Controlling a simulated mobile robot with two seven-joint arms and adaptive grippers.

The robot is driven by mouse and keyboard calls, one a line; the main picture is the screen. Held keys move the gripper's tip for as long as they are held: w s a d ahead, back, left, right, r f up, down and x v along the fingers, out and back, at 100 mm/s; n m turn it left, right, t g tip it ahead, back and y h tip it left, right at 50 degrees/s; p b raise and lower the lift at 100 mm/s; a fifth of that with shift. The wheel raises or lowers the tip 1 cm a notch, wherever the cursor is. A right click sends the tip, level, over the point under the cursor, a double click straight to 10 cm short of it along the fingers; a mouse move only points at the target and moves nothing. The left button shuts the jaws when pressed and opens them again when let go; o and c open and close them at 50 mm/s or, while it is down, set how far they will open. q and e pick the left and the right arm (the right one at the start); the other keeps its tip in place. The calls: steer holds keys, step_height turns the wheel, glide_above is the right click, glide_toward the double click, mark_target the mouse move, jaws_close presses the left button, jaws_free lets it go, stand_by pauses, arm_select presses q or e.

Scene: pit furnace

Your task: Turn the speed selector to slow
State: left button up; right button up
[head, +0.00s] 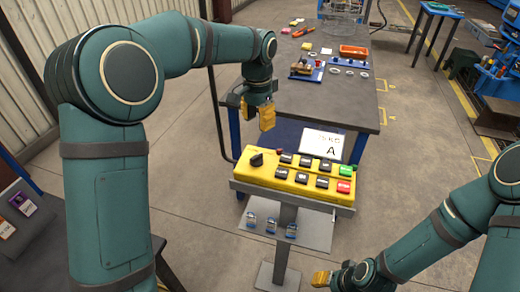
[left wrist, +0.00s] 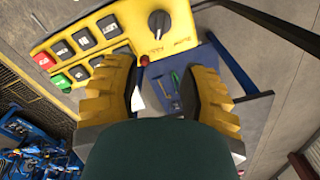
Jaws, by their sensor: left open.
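The speed selector is a black rotary knob (head: 257,160) at the left end of the yellow control panel (head: 262,176). It also shows in the left wrist view (left wrist: 159,22), with small lettering around it that I cannot read for certain. My left gripper (head: 258,118) hangs above and behind the panel's left end. In the left wrist view its yellow fingers (left wrist: 168,92) are apart with nothing between them, and the knob lies beyond them, untouched. My right gripper (head: 322,279) is low at the bottom, right of the panel's stand; its jaw state is unclear.
The panel carries several black buttons, a green button (head: 347,171) and a red button (head: 343,187). A white card marked A (head: 322,144) stands behind it. Small padlocks (head: 271,225) hang below.

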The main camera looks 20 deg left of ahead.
mark_target(258, 155)
arm_select(q)
step_height(258, 155, down, 13)
steer(key=shift+s+r+b, duration=0.1)
steer(key=shift+s+b, duration=0.05)
steer(key=shift+b, duration=1.1)
steer(key=shift+c, duration=0.4)
jaws_close()
